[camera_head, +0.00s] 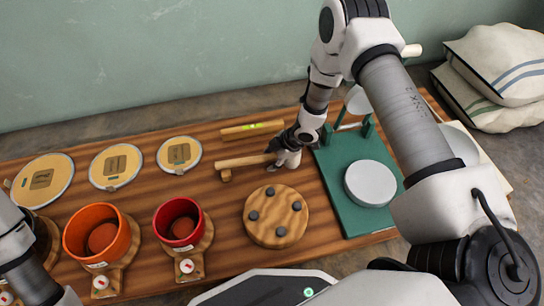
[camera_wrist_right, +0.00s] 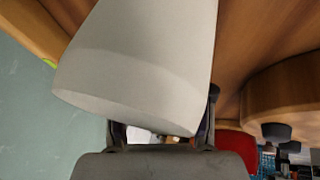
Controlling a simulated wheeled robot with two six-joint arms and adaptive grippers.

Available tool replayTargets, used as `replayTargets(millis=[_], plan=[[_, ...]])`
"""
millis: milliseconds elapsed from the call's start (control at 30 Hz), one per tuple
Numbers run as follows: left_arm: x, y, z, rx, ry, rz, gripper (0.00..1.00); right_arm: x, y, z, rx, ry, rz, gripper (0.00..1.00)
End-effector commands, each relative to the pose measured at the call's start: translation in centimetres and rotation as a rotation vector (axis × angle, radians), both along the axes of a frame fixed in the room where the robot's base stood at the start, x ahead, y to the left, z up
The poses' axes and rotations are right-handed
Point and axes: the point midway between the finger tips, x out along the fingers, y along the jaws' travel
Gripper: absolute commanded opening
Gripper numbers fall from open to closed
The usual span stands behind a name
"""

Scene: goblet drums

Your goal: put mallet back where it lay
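The mallet (camera_head: 246,161) has a pale wooden handle that lies roughly level above the board, its left end at a small wooden rest (camera_head: 226,175). My right gripper (camera_head: 287,158) is at the mallet's right end, over the board just left of the green stand. In the right wrist view a large pale, blunt cylinder, seemingly the mallet head (camera_wrist_right: 140,70), fills the middle and covers much of the fingers. The dark fingertips (camera_wrist_right: 165,130) show apart at its edge; their hold is hidden. My left arm enters at lower left, its gripper outside the picture.
A wooden bar with a yellow-green patch (camera_head: 252,129) lies just behind. The green stand (camera_head: 335,185) with a white disc (camera_head: 370,183) is close on the right. A round pegged wooden block (camera_head: 275,216) is in front; orange (camera_head: 98,236) and red (camera_head: 180,222) drums stand left.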

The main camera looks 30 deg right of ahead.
Motion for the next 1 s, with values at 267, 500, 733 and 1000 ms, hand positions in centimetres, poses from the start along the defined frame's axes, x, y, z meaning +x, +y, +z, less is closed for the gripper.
replayTargets(millis=[267,500,733,1000], plan=[[0.0,0.0,0.0,0.0,0.0,0.0,0.4,-0.2,-0.1,0.2,0.0,0.002,-0.001,0.53],[0.0,0.0,0.0,0.0,0.0,0.0,0.4,-1.6,-1.6,4.3,0.002,-0.001,-0.005,0.53],[0.0,0.0,0.0,0.0,0.0,0.0,0.4,-3.6,-3.3,9.1,0.003,-0.002,-0.004,0.53],[0.0,0.0,0.0,0.0,0.0,0.0,0.4,-4.3,-3.8,10.5,0.0,0.001,0.0,0.53]])
